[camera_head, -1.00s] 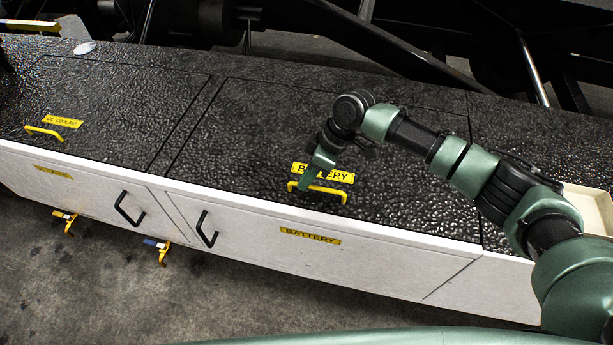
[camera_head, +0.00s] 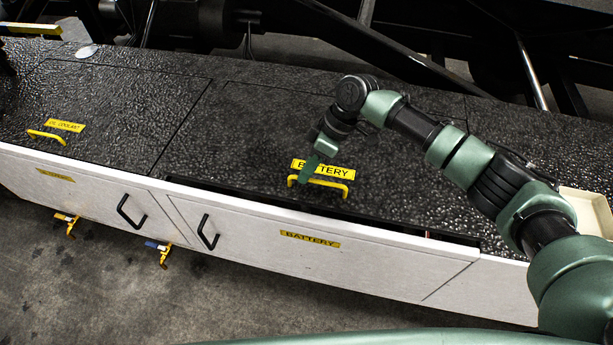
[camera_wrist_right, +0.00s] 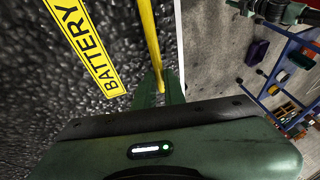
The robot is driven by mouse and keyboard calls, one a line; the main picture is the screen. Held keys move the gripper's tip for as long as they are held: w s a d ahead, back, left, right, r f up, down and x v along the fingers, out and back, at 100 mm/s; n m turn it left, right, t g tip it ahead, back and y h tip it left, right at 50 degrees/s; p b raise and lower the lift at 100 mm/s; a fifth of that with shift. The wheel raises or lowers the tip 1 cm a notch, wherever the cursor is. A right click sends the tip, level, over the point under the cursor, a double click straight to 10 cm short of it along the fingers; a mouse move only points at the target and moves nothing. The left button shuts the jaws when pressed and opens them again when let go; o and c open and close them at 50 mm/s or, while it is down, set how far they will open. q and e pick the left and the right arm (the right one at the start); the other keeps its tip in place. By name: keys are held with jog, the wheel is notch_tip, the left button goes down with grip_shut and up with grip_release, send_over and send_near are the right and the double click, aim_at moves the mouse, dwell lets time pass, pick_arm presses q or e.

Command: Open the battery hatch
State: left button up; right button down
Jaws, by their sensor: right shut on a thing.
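The battery hatch (camera_head: 250,135) is a black textured lid on top of the white cabinet, with a yellow BATTERY label (camera_head: 336,171) and a yellow handle (camera_head: 328,184) near its front edge. The front edge is slightly raised, and a dark gap shows between it and the cabinet front. My right gripper (camera_head: 302,176) is shut on the left end of the handle. In the right wrist view the fingers (camera_wrist_right: 160,90) close around the yellow handle (camera_wrist_right: 150,40), beside the label (camera_wrist_right: 82,45). The left gripper is not in view.
An oil coolant lid with its own yellow handle (camera_head: 47,136) lies to the left, closed. The white front door (camera_head: 300,245) below carries a BATTERY label and a black handle (camera_head: 208,230). A beige tray (camera_head: 588,211) sits at the right. Dark beams cross behind.

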jog(key=w+d+r+p, duration=0.1)
jog(key=w+r, duration=0.3)
jog(key=r, duration=0.5)
jog(key=w+d+r+p, duration=0.2)
jog(key=w+r, duration=0.3)
jog(key=r, duration=0.5)
jog(key=shift+d+p, duration=0.2)
jog(key=shift+p, duration=0.4)
